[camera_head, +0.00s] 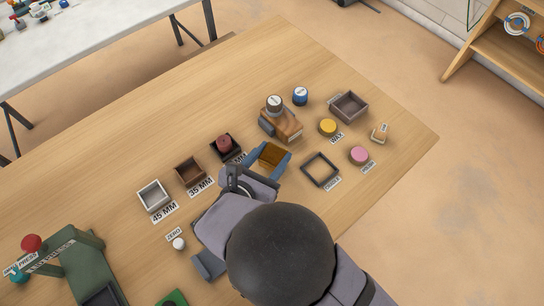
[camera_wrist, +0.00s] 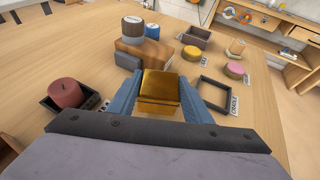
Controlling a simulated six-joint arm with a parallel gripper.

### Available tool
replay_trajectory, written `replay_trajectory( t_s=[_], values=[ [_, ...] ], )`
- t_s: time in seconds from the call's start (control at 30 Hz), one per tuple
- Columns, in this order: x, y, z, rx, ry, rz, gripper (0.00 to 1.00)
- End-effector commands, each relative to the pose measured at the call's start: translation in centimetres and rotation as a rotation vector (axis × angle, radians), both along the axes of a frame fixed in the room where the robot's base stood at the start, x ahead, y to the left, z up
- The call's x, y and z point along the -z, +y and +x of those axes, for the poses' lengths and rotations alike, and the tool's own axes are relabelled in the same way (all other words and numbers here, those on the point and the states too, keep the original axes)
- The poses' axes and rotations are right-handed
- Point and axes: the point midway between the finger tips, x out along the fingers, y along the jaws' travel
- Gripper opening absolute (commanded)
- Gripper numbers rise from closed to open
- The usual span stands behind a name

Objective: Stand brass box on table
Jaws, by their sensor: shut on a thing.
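The brass box (camera_wrist: 159,88) is a gold-coloured block between the two blue fingers of my gripper (camera_wrist: 158,98) in the wrist view. My gripper is shut on it. In the head view the brass box (camera_head: 271,155) shows at the end of my gripper (camera_head: 268,160), over the wooden table (camera_head: 120,130). Its underside is hidden, so I cannot tell whether it touches the table. An empty dark square frame (camera_head: 320,169) with a label lies just right of my gripper.
A wooden block device (camera_head: 284,125) with a grey-topped knob stands just beyond the gripper. Left are a dark tray with a red cylinder (camera_head: 224,142), a brown tray (camera_head: 190,171) and a white tray (camera_head: 154,195). Yellow (camera_head: 328,126) and pink (camera_head: 359,154) discs sit right.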

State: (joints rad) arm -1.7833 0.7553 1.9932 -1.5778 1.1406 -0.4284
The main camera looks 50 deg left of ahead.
Motion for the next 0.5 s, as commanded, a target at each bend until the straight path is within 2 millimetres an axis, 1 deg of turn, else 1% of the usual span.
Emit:
replay_trajectory(
  t_s=[0.1, 0.17, 0.5],
  values=[
    [1.2, 0.0, 0.0, 0.001, -0.001, 0.000, 0.19],
    [1.5, 0.0, 0.0, 0.000, -0.001, 0.000, 0.19],
    [1.7, 0.0, 0.0, 0.000, -0.001, 0.001, 0.19]
  ],
)
